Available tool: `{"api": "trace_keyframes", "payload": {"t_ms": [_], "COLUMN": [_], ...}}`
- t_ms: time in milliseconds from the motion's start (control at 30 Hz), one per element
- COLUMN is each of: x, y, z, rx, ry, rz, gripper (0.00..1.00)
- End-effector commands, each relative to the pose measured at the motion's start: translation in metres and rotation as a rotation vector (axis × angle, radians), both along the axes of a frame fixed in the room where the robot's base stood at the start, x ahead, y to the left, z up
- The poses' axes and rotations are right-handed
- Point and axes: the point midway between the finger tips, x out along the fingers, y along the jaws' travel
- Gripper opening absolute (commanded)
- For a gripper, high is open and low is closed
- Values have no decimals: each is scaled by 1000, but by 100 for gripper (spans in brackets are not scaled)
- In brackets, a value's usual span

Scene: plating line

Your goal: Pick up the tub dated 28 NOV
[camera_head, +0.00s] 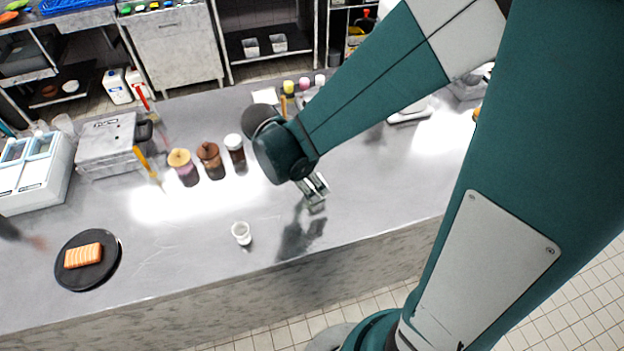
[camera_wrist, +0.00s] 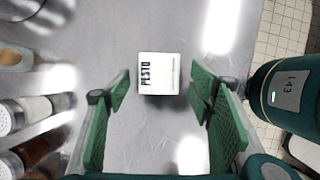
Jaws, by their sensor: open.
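A small white tub (camera_head: 241,233) stands on the steel counter near its front edge. In the wrist view a white tub (camera_wrist: 159,73) shows the word PESTO along its left side, with smaller print too fine to read. I cannot read a date of 28 NOV on it. My gripper (camera_wrist: 162,90) is open, with a green finger on each side of the tub's line and clear gaps to both. In the head view my gripper (camera_head: 314,190) is over the counter, up and to the right of the tub, touching nothing.
Several lidded jars, one with a tan lid (camera_head: 181,158), stand behind the tub. A dark plate (camera_head: 110,270) holding an orange striped block (camera_head: 83,256) lies left. A metal box (camera_head: 107,145) and white bin unit (camera_head: 35,172) stand back left. Counter around the tub is clear.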

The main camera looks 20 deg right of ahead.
Motion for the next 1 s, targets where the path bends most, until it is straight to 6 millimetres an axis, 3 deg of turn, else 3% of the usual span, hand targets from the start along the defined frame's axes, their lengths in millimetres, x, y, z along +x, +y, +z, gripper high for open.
{"api": "trace_keyframes", "payload": {"t_ms": [267,733,1000], "x": [1,4,4], "y": [-2,-14,-16], "z": [-6,-44,-50], "rx": [0,0,0], "ry": [0,1,0], "rz": [-1,0,0], "gripper": [54,54,54]}}
